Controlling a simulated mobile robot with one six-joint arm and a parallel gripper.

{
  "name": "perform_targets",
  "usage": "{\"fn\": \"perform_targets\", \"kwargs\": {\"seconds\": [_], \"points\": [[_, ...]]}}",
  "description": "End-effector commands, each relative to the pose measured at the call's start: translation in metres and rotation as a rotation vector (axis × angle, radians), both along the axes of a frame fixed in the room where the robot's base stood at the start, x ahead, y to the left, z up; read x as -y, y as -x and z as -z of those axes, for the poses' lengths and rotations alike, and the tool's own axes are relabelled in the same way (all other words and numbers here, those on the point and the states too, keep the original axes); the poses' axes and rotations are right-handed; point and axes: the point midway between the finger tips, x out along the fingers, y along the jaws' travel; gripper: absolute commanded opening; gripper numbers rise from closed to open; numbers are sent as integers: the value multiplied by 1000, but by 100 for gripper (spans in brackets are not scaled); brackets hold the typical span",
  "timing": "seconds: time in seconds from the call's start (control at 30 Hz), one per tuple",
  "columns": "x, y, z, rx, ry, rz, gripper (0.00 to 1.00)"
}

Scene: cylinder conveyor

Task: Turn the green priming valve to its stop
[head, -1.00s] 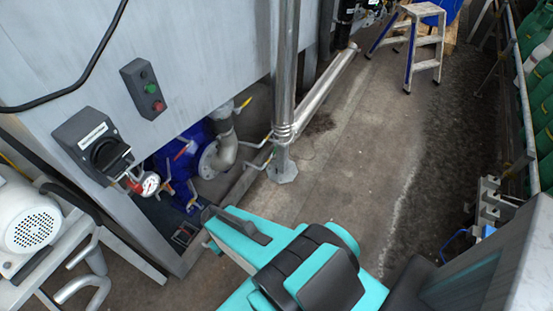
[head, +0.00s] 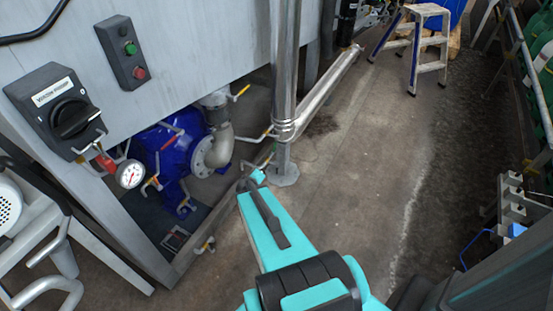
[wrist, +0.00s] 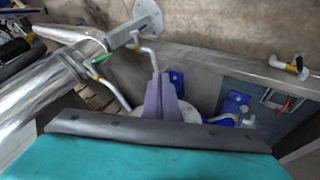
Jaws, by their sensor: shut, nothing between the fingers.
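The green valve lever (head: 268,159) is small and sits on thin pipework beside the foot of the vertical steel pipe. It also shows in the wrist view (wrist: 101,58), up and left of my fingers. My gripper (head: 258,177) reaches toward that pipework, and its tip appears just below and left of the lever in the head view. In the wrist view my fingers (wrist: 162,98) are together and empty, with a visible gap to the green lever. I cannot tell how far the lever is turned.
The vertical steel pipe (head: 284,80) stands on a floor plate close to my gripper. A blue pump (head: 172,150) and a gauge (head: 130,174) are at the left under the grey cabinet (head: 180,40). A step stool (head: 425,45) stands far right. The floor in the middle is clear.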

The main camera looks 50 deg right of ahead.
Motion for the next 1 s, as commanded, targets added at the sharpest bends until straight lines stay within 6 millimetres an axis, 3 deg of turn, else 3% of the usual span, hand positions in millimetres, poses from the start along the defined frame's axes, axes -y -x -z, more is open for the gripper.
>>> {"fn": "perform_targets", "kwargs": {"seconds": [0.03,0.43,0.7,1.0], "points": [[14,-4,7,29,25,-9,0],[95,-27,-12,226,225,-155,0],[132,-26,-19,308,338,-285,0],[160,-10,-15,353,440,-445,0]]}}
